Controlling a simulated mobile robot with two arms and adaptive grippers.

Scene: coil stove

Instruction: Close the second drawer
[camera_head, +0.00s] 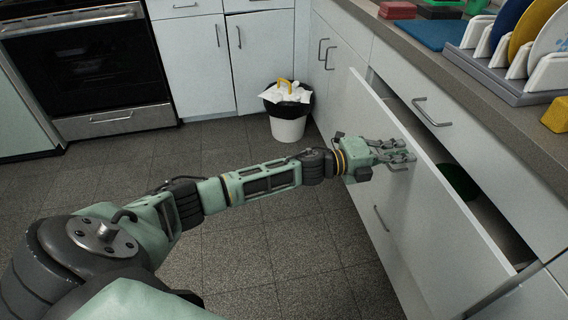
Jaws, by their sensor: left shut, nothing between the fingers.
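The second drawer (440,220) is pulled out from the right-hand cabinet, below a closed top drawer (470,140). Its white front panel stands out from the cabinet, with a dark gap behind it. A dark green round item (458,181) lies partly visible inside. My left gripper (408,156) is shut and empty, at the outer face of the open drawer's front, near its upper middle. It hides part of the panel there, and I cannot tell whether it touches it. My right gripper is out of view.
The countertop (420,62) above holds a dish rack (500,78) with plates and a yellow sponge (556,115). A bin (287,112) stands by the cabinets, an oven (90,70) at the back left. The middle floor is clear.

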